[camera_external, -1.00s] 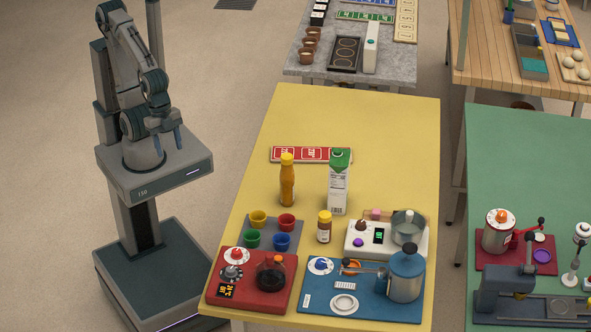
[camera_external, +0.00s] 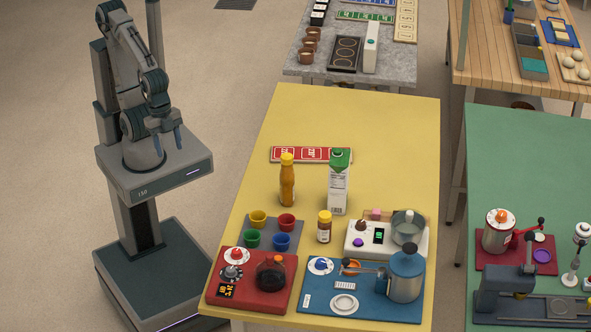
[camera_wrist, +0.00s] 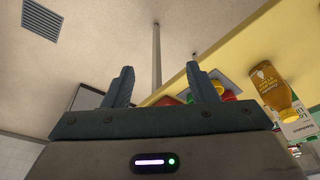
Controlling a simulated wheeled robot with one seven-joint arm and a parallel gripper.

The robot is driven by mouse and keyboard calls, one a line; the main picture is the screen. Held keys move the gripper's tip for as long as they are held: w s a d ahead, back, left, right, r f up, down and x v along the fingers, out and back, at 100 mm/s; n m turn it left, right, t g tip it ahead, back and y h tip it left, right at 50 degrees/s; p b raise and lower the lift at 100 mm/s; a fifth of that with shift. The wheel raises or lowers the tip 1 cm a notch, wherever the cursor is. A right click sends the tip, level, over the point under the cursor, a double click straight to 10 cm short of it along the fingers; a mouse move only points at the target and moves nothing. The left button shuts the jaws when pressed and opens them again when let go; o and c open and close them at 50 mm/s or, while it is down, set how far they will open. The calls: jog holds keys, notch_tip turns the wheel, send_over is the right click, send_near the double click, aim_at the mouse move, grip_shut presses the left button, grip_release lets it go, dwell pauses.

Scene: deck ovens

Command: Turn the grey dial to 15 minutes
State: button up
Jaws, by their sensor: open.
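The grey dial (camera_external: 231,272) is on the red base (camera_external: 262,297) at the front left corner of the yellow table. A red dial (camera_external: 236,253) on a white disc is just behind it. A dark display (camera_external: 226,290) with yellow digits is in front of the dial; its digits are too small to read. My gripper (camera_external: 168,142) is open and empty, above my own base, left of the table and well apart from the dial. The wrist view shows its two fingers (camera_wrist: 160,85) spread with nothing between them. The dial's pointer setting cannot be read.
A dark round pot (camera_external: 271,275) stands beside the dials on the red base. Colored cups (camera_external: 258,219) stand behind it. A blue board (camera_external: 365,312) with a blue canister (camera_external: 406,275) is to the right. Floor separates me from the yellow table (camera_external: 390,130).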

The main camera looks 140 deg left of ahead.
jog(key=w+r+p, duration=0.2)
jog(key=w+r, duration=0.3)
jog(key=w, duration=0.5)
jog(key=n+g+p, duration=0.3)
jog(key=n+p, duration=0.1)
jog(key=n, duration=0.1)
send_over(231, 269)
notch_tip(231, 269, down, 6)
notch_tip(231, 269, down, 13)
jog(key=shift+d+f+p, duration=0.1)
jog(key=shift+f+p, duration=0.1)
jog(key=shift+p, duration=0.95)
jog(key=c, duration=1)
